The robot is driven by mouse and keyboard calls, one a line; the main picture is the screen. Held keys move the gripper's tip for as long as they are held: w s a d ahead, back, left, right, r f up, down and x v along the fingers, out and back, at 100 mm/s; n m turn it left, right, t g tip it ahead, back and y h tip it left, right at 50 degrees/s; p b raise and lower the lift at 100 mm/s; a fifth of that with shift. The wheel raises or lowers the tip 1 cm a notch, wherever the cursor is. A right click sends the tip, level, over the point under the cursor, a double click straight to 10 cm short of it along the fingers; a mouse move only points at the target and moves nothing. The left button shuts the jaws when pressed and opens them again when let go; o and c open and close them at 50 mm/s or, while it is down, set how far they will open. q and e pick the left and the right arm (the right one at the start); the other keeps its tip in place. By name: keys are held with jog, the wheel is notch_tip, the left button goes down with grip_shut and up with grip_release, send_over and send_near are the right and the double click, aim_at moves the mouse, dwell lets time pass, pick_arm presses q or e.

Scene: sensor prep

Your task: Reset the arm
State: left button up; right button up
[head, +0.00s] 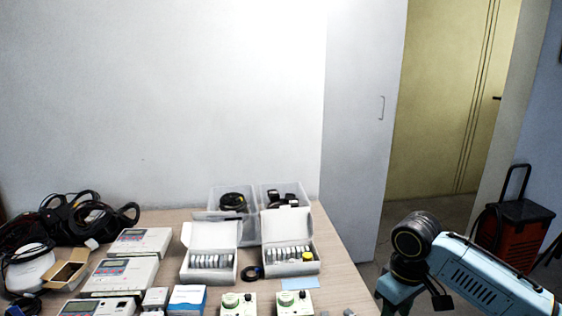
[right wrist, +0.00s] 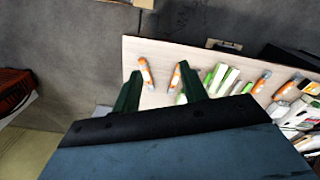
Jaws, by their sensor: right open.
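My right arm (head: 465,272) comes in from the right in the head view, beside the table's right edge and over the floor. Its blue wrist part hangs down at the bottom of that view, and the fingertips are out of sight there. In the right wrist view my right gripper (right wrist: 160,70) is open, with two dark green fingers apart. Nothing is held between them. Beyond the fingers lie two orange-and-white sticks (right wrist: 146,74) on the table; I cannot tell how far below they are. My left gripper is not in view.
The wooden table (head: 345,285) holds two open white boxes (head: 210,236), clear bins (head: 231,202), white meters (head: 122,274), black headsets (head: 88,215) and small knobbed devices (head: 238,304). A red-and-black cart (head: 520,228) stands at the right. Grey floor (right wrist: 75,50) lies beside the table.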

notch_tip(320, 180, down, 12)
jog(key=w+m+t+y+p, duration=0.1)
jog(key=w+m, duration=0.1)
jog(key=s+d+f+m+p, duration=0.1)
jog(key=s+f, duration=0.2)
jog(key=f, duration=0.3)
jog(key=s+f+t, duration=0.1)
jog(key=s+f, duration=0.3)
jog(key=f, duration=0.3)
jog(key=s+d+f+m+p, duration=0.1)
jog(key=s+f, duration=0.2)
jog(key=f, duration=0.3)
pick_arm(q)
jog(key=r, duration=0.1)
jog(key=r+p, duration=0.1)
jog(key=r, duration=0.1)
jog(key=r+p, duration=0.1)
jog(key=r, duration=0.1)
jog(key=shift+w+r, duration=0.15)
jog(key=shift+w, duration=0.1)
pick_arm(e)
jog(key=s+f, duration=0.4)
jog(key=s, duration=0.8)
jog(key=s+f, duration=0.5)
jog(key=s, duration=0.7)
jog(key=s+f+g+h, duration=0.1)
jog(key=s+f, duration=0.4)
jog(key=s, duration=0.7)
jog(key=shift+a, duration=0.2)
